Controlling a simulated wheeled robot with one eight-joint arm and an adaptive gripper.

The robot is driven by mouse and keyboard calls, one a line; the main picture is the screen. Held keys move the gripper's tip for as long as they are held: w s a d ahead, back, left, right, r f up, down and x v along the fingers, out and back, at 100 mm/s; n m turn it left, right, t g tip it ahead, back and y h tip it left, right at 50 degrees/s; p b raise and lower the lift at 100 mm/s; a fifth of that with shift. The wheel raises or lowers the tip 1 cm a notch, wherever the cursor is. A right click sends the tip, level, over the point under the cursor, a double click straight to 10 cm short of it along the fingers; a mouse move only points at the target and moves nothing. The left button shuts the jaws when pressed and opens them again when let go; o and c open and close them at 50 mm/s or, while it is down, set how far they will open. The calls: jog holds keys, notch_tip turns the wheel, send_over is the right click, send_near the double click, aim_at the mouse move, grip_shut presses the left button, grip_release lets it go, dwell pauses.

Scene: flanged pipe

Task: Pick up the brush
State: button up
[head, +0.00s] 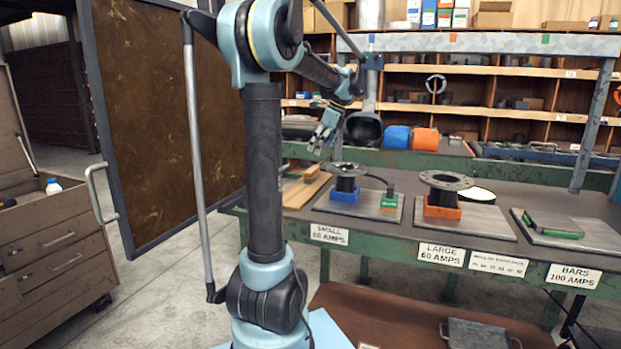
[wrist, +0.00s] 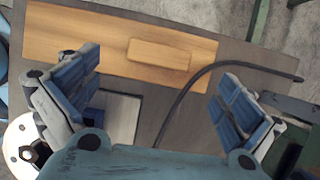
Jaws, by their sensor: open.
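No object is clearly recognisable as a brush. A small wooden block (wrist: 160,55), possibly the brush's back, lies on a wooden plank (wrist: 75,35) in the wrist view. In the head view, a wooden block (head: 312,172) shows on the pale boards at the bench's left end; no bristles can be made out. My gripper (head: 318,147) hangs above that end of the bench, fingers pointing down. In the wrist view my gripper (wrist: 160,66) is open and empty, its fingers wide apart on either side of the block's position, apart from it.
A small flanged pipe (head: 346,172) on a blue block stands just right of the boards. A black cable (wrist: 205,75) curves near the wooden block. A larger flanged pipe (head: 445,182) stands further right.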

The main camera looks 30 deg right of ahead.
aim_at(312, 169)
jog(key=x, duration=0.5)
jog(key=shift+d+x, duration=0.15)
jog(key=shift+x, duration=1.1)
jog(key=shift+d+x, duration=0.1)
jog(key=shift+x, duration=1.15)
jog(key=c, duration=1)
